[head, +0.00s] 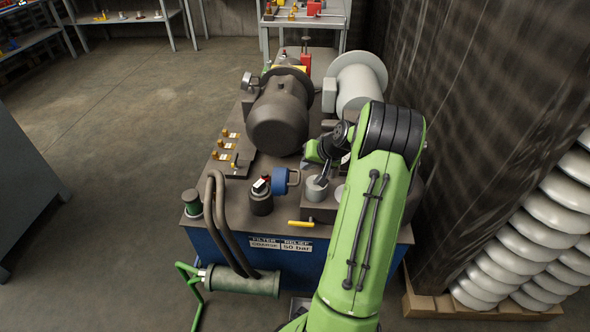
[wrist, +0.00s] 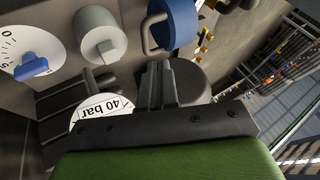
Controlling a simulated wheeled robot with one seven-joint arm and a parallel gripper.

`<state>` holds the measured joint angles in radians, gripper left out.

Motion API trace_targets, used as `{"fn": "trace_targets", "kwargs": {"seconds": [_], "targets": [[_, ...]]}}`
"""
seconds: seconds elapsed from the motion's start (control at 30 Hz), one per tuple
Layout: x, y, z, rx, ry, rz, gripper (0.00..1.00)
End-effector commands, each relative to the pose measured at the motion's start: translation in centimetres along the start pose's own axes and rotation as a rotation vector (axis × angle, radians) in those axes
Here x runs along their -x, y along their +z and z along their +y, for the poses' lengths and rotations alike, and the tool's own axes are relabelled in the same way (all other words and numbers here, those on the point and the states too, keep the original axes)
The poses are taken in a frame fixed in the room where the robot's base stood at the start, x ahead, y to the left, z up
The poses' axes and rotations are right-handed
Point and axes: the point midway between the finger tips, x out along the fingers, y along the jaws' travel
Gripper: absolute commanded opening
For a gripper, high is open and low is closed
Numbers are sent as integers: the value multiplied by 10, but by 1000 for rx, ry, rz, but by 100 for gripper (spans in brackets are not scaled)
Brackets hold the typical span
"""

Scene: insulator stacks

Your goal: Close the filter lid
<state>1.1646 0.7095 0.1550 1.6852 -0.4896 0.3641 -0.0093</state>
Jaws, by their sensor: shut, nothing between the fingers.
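The filter lid is a blue round cap (head: 280,181) with a grey loop handle on its right side. In the head view it stands tilted up on edge behind and right of the dark filter housing (head: 262,204). In the wrist view the blue lid (wrist: 176,30) and its handle (wrist: 151,36) show at the top, beyond my fingertips. My gripper (head: 321,180) is right of the lid, above the grey cylindrical knob, partly hidden by its own wrist. In the wrist view my gripper (wrist: 160,68) has its fingers together and empty, apart from the handle.
A grey cylinder (wrist: 98,37) and a dial with a blue knob (wrist: 31,66) are near my gripper. A dark motor (head: 278,118) stands behind the lid. A yellow lever (head: 301,224) and dark curved hoses (head: 222,225) are in front. A dark wall is on the right.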

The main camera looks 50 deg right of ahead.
Motion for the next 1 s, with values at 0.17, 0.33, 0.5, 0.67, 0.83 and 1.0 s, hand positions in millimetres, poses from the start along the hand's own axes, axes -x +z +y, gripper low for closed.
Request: {"fn": "trace_targets", "kwargs": {"seconds": [0.17,0.33,0.5,0.67,0.83,1.0], "targets": [[-44,2,1,1,-2,-3,0],[-69,2,0,1,-1,-4,0],[-77,2,0,1,1,-3,0],[-76,1,0,0,1,-3,0],[-76,0,-1,4,7,-5,0],[-75,-7,-1,30,63,-17,0]]}}
